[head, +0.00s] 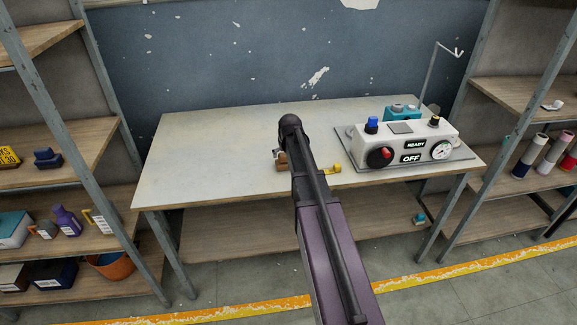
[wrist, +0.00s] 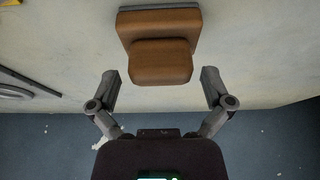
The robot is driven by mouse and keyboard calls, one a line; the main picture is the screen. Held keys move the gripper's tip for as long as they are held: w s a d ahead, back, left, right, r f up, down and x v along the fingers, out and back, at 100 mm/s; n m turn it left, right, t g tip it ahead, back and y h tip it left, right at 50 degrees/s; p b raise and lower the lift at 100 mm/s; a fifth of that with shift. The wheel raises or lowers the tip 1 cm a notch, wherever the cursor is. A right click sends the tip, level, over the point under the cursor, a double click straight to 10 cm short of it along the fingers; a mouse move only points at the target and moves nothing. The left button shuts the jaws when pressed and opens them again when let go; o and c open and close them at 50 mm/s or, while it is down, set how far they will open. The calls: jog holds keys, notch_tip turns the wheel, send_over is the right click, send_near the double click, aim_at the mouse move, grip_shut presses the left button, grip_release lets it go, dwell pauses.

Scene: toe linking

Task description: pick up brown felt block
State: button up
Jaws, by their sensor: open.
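The brown felt block (wrist: 160,45) sits on the table, just ahead of my gripper (wrist: 164,88) in the wrist view. It has a wide body, a smaller raised brown part towards me and a grey strip along its far edge. My gripper is open, one finger on each side of the space in front of the block, and nothing is between the fingers. In the head view the block (head: 282,160) shows only in part, to the left of my arm, which hides the rest of it and most of the gripper.
The table (head: 200,150) is mostly bare on its left half. A small yellow object (head: 335,169) lies right of my arm. A white control box (head: 405,145) with knobs and a gauge stands on the right. Shelves (head: 85,140) flank the table on both sides.

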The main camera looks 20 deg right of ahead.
jog(key=shift+b+x, duration=0.6)
jog(key=shift+x, duration=0.35)
jog(key=c, duration=1.1)
